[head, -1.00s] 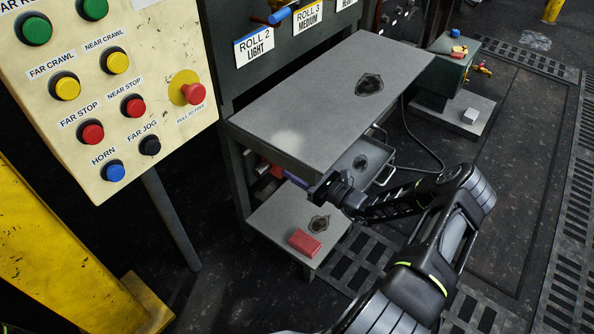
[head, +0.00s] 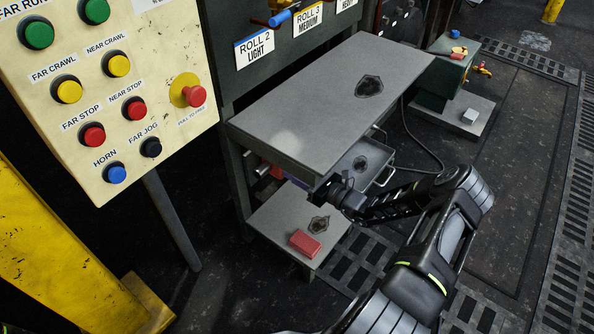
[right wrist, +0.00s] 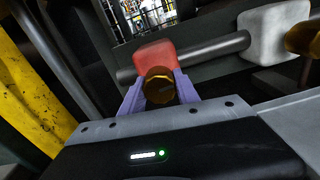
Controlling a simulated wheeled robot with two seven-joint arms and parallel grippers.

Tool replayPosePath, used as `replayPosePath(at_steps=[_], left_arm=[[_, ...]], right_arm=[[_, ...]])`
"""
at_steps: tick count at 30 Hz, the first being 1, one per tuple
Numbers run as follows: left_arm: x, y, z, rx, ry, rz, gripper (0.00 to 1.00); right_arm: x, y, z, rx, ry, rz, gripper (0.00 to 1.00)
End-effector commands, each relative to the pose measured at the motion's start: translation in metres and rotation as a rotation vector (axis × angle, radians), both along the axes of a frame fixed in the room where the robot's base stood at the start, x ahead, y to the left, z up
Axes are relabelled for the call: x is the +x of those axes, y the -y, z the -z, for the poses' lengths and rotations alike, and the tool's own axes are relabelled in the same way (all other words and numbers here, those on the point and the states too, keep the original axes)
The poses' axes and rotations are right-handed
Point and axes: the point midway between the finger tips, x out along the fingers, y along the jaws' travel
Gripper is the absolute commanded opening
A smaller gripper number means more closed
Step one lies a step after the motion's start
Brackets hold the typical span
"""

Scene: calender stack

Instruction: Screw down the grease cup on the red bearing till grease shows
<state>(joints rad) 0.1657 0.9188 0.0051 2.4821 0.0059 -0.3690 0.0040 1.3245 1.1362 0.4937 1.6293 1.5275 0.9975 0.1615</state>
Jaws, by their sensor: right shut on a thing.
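The red bearing (right wrist: 155,56) sits on a grey shaft in the right wrist view; a small red patch of it shows under the tabletop in the head view (head: 277,171). The round brass grease cup (right wrist: 159,86) is on its near face. My right gripper (right wrist: 160,90) has its purple fingers on either side of the cup, shut on it. In the head view my right arm reaches in beneath the tabletop and mostly hides the cup. I cannot see any grease. My left gripper is not in view.
A white block-shaped bearing (right wrist: 275,34) and another brass cup (right wrist: 304,38) lie to the right along the shaft. The grey tabletop (head: 310,110) overhangs my right gripper. A red block (head: 305,243) lies on the lower shelf. A button panel (head: 130,60) stands at left.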

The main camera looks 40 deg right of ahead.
Motion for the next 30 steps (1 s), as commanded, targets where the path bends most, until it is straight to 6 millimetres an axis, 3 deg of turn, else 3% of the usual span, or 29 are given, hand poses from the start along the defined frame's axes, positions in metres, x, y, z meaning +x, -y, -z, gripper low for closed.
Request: replayPosePath(at_steps=[18, 30], left_arm=[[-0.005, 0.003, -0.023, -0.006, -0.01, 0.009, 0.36], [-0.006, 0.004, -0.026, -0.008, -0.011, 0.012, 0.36]], right_arm=[[-0.001, 0.0, -0.001, 0.432, -0.132, 0.001, 0.0], [-0.001, -0.001, 0.0, 0.576, -0.173, 0.0, 0.0]])
